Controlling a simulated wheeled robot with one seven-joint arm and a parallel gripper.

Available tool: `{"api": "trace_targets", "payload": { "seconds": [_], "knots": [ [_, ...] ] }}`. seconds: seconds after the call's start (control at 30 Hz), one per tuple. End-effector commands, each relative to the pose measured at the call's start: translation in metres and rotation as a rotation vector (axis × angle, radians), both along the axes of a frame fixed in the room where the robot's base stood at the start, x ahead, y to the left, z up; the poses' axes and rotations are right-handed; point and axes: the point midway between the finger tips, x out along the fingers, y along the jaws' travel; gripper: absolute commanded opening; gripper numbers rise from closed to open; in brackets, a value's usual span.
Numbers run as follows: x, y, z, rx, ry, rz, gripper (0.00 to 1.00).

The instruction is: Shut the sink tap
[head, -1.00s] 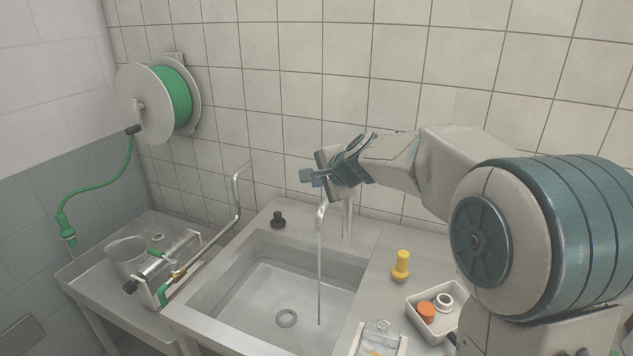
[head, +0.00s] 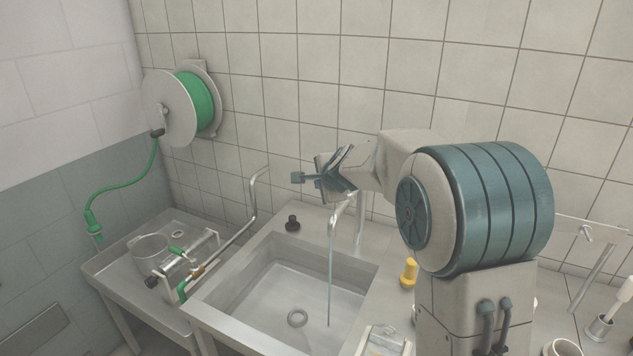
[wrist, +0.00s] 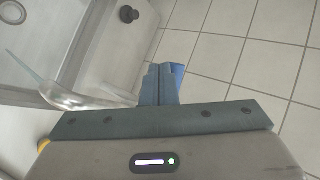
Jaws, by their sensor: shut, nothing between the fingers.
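The sink tap (head: 347,202) stands at the back right rim of the steel sink (head: 219,319). A thin stream of water (head: 331,265) runs from its spout into the basin. My gripper (head: 298,178) is above and left of the tap, shut and empty, its fingers pointing left. In the wrist view my gripper (wrist: 163,72) is shut, and the tap's curved spout (wrist: 75,98) with its water shows to its left. The tap's handle cannot be made out; my wrist may hide it.
A black knob (head: 292,223) stands on the back rim, left of the tap. A bent steel pipe (head: 252,205) rises left of the sink. A green hose reel (head: 197,103) hangs on the tiled wall. The space over the basin is clear.

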Motion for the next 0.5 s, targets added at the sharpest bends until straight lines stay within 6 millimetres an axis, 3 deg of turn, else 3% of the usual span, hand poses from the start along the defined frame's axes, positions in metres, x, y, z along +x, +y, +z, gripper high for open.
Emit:
{"api": "trace_targets", "payload": {
  "seconds": [0.5],
  "knots": [
    [0.029,0.005,0.0,-0.001,0.001,-0.002,0.0]
  ]
}}
